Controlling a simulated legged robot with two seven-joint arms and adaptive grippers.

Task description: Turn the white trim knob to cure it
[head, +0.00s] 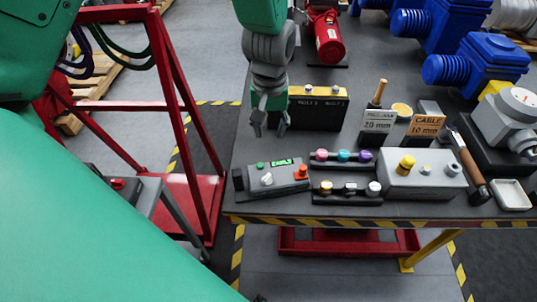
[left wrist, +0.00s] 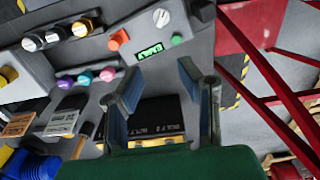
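A grey control box (head: 278,178) stands near the table's front left corner. On it are a white knob (head: 267,179), a green button, a lit green display and an orange-red knob (head: 301,171). In the left wrist view the white knob (left wrist: 160,18) is near the top, beyond the display (left wrist: 150,51). My left gripper (head: 270,131) points down above the table, behind the box and in front of the black-and-yellow bolts bin. Its fingers (left wrist: 158,70) are apart, with nothing between them. It does not touch the knob. My right gripper is not in view.
Knob racks (head: 342,156) and a grey box with a yellow knob (head: 425,176) stand to the right. The bolts bin (head: 318,107) is close behind the gripper. A red frame (head: 187,130) stands left of the table.

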